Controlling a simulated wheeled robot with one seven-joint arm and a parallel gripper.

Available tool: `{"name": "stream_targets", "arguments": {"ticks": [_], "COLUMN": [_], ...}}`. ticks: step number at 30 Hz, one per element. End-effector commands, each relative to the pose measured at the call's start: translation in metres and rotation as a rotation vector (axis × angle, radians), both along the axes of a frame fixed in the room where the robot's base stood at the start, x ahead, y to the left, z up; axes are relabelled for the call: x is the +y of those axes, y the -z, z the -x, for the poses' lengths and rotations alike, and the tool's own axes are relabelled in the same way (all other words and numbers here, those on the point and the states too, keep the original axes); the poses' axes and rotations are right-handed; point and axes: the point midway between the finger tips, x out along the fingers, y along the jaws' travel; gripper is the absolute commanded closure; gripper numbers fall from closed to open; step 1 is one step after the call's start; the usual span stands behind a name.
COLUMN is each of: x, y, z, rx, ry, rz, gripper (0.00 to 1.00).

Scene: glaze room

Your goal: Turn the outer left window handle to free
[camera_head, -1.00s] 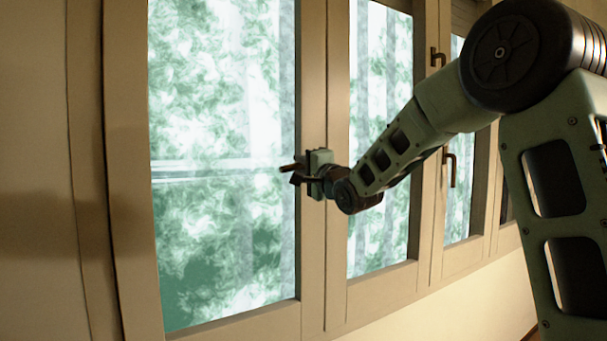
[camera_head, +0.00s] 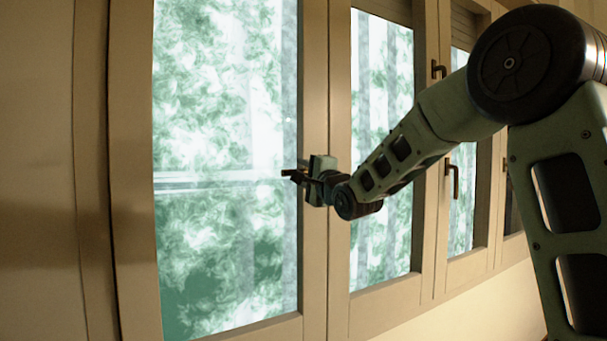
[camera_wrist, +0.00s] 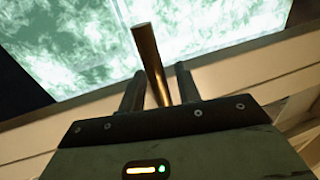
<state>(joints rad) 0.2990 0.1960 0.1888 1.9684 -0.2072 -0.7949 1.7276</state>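The outer left window handle (camera_head: 287,172) is a dark bar on the right stile of the leftmost window (camera_head: 314,80). It points left over the glass, about level. In the wrist view the handle (camera_wrist: 150,62) shows as a brownish bar running out between the fingers. My gripper (camera_head: 303,178) is at the stile, around the handle. In the wrist view my gripper (camera_wrist: 160,88) has a finger on each side of the bar, with a small gap showing on both sides, so it looks open. The handle's pivot is hidden by my gripper.
A plain wall (camera_head: 40,150) is at the left. Room in front of the left pane is clear.

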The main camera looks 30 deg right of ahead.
Motion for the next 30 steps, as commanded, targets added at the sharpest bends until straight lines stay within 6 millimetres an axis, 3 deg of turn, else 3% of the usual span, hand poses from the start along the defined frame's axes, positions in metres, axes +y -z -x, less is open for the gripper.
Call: {"name": "stream_targets", "arguments": {"ticks": [9, 14, 30], "x": [0.000, 0.000, -0.004], "y": [0.001, 0.005, 0.028], "z": [0.001, 0.016, 0.133], "rx": [0.000, 0.000, -0.003], "ry": [0.000, 0.000, 0.001], "rz": [0.003, 0.004, 0.004], "gripper": [0.64, 0.64, 0.64]}}
